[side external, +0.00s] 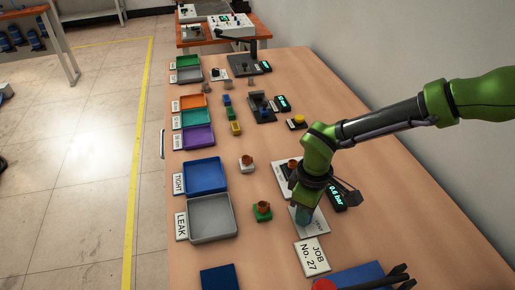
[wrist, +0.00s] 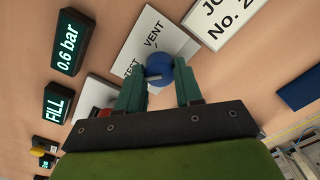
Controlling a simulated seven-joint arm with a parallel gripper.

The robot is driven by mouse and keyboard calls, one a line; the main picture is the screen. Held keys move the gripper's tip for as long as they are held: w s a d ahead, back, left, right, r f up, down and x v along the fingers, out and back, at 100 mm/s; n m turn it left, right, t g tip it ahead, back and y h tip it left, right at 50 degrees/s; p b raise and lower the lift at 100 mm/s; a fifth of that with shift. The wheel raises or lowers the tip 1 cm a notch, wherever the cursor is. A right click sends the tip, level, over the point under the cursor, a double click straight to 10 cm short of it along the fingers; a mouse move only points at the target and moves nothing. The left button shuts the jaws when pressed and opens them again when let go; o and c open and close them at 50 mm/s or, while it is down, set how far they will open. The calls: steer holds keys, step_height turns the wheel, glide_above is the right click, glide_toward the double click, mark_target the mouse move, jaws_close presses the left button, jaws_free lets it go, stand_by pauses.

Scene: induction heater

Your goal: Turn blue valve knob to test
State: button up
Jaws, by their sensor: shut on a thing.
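The blue valve knob (wrist: 158,66) stands on a white plate (wrist: 150,38) lettered VENT and TEST in the wrist view. My gripper (wrist: 160,78) has its two teal fingers on either side of the knob and is shut on it. A pale line shows on the knob near the TEST side, but its exact setting is hard to tell. In the side external view my gripper (side external: 301,218) points down over the plate (side external: 318,222) and hides the knob.
A display (side external: 337,196) reads 0.6 bar; in the wrist view another display (wrist: 57,103) reads FILL. A JOB No. card (side external: 312,257) lies in front. A blue tray (side external: 206,160) labelled TIGHT and a grey tray (side external: 210,200) labelled LEAK sit left. A green-based fitting (side external: 262,213) stands between.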

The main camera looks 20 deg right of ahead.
stand_by(0.4)
steer(key=o, duration=1)
steer(key=shift+o, duration=0.2)
step_height(320, 180, up, 17)
steer(key=s+d+r+m+t, duration=0.2)
steer(key=s+d+m, duration=0.2)
steer(key=d, duration=0.4)
steer(key=s+d+r+m+t+y, duration=0.1)
steer(key=s+d+m, duration=0.3)
steer(key=d, duration=0.5)
steer(key=s+d+r+m+t+y, duration=0.1)
steer(key=s+d+r+m+t, duration=0.2)
steer(key=d, duration=0.5)
steer(key=s+m+t, duration=0.1)
steer(key=s+m, duration=0.1)
steer(key=s, duration=0.1)
steer(key=shift+d, duration=0.15)
